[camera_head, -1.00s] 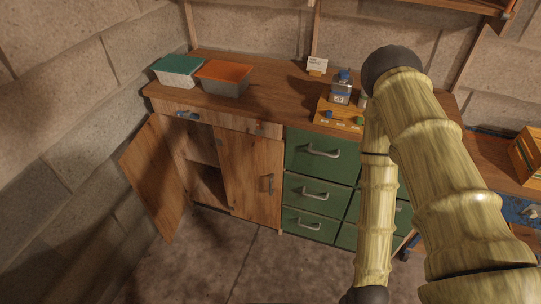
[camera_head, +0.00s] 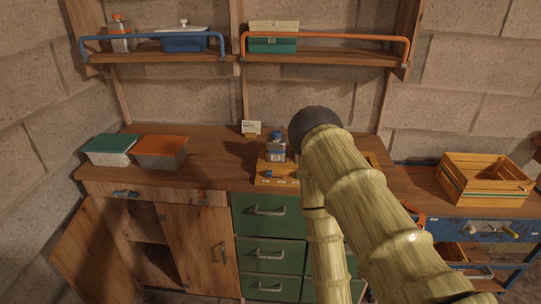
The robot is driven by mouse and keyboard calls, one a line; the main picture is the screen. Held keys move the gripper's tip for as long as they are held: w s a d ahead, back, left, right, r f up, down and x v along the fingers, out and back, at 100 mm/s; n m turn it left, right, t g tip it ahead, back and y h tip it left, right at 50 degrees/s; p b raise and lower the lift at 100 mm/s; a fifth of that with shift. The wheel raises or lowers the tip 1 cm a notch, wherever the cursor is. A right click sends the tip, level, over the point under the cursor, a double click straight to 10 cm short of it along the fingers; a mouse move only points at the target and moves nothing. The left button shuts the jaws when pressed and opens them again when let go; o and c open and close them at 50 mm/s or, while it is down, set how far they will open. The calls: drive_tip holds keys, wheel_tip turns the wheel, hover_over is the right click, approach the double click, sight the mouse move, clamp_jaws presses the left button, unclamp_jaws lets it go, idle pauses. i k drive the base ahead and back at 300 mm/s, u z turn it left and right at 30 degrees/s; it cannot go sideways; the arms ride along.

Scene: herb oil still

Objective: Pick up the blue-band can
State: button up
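A small grey can (camera_head: 276,151) with a blue top stands upright on the worktop, just left of my raised arm. It looks like the blue-band can, but it is too small to make out a band clearly. It stands at the back of a light wooden board (camera_head: 264,181) that holds a small blue piece (camera_head: 268,174). My arm hides the board's right part. My gripper is out of the picture; only my arm's links show.
A green-lidded box (camera_head: 108,148) and an orange-topped box (camera_head: 161,151) stand on the worktop (camera_head: 217,164) at left. A left cabinet door (camera_head: 92,252) hangs open. Shelves with rails (camera_head: 152,36) are above. A wooden crate (camera_head: 486,178) stands at right.

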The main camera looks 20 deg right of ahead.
sight(276, 148)
drive_tip(key=u, duration=1.45)
drive_tip(key=i, duration=1.25)
drive_tip(key=z, duration=0.7)
